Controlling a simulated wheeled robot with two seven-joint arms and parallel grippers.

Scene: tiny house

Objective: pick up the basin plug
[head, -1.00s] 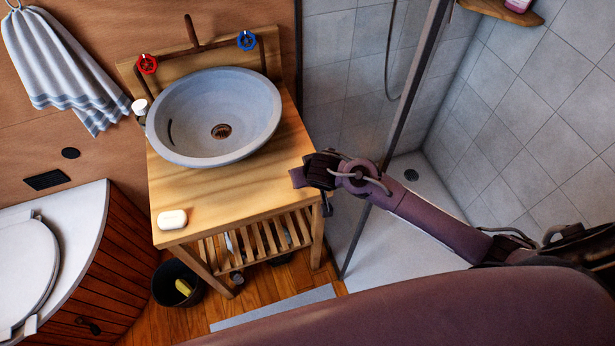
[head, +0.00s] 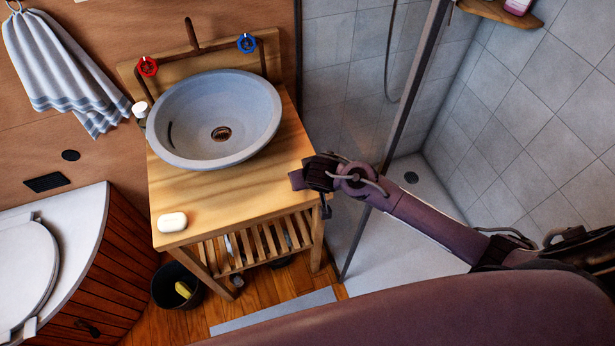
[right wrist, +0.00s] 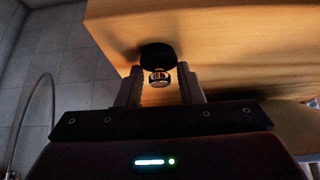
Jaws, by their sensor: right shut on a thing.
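The basin plug (right wrist: 158,57) shows in the right wrist view as a dark round stopper with a shiny metal knob. It sits between the two fingers of my right gripper (right wrist: 159,84), which is shut on it. The wooden washstand top lies behind it in that view. In the head view my right gripper (head: 299,180) is at the right front edge of the washstand (head: 240,182); the plug cannot be made out there. The grey basin (head: 190,135) stands on the washstand with its drain (head: 221,133) uncovered. My left gripper is not in view.
A soap bar (head: 172,222) lies on the washstand's front left corner. Red (head: 147,65) and blue (head: 247,42) tap handles and a spout stand behind the basin. A shower frame post (head: 385,150) is close to my right arm. A dark bucket (head: 165,290) stands below.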

